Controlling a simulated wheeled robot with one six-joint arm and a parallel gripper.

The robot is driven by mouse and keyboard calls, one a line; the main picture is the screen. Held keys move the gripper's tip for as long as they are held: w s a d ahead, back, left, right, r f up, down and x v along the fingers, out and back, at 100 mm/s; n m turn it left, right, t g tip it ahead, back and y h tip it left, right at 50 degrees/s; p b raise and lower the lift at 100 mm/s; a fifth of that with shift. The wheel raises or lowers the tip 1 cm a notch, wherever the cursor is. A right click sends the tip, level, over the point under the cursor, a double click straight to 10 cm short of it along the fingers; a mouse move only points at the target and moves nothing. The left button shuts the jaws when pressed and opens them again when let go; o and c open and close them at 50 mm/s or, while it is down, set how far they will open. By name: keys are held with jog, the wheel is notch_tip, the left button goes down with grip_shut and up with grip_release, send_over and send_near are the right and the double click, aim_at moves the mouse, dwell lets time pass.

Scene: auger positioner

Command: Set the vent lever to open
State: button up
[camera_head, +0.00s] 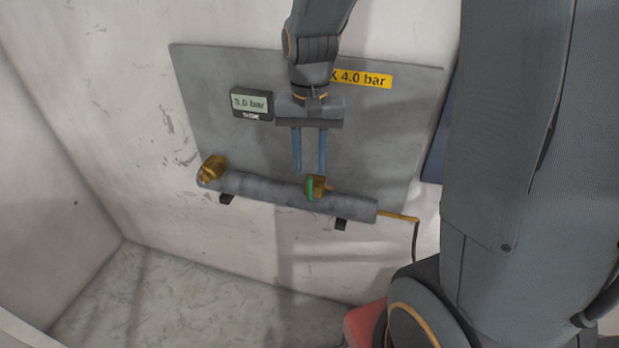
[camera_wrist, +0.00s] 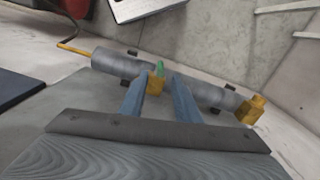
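The vent lever (camera_head: 310,187) is a small green handle on a brass valve body (camera_head: 318,184), set on a grey horizontal cylinder (camera_head: 270,190) on the wall panel. The lever also shows in the wrist view (camera_wrist: 160,66). My gripper (camera_head: 309,170) is open, with its two blue fingers pointing down just above the valve. In the wrist view the fingers (camera_wrist: 160,82) stand apart, with the brass body and the green lever seen between or just beyond their tips. I cannot tell whether a finger touches the valve.
A grey panel (camera_head: 215,85) carries a gauge display (camera_head: 251,103) reading about 3.0 bar and a partly covered yellow label (camera_head: 365,79) ending in 4.0 bar. A brass fitting (camera_head: 212,168) sits at the cylinder's left end. A thin orange rod (camera_head: 398,217) leaves its right end.

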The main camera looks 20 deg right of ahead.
aim_at(309, 198)
jog(key=shift+f+p, duration=0.35)
jog(key=shift+f, duration=3.1)
grip_shut()
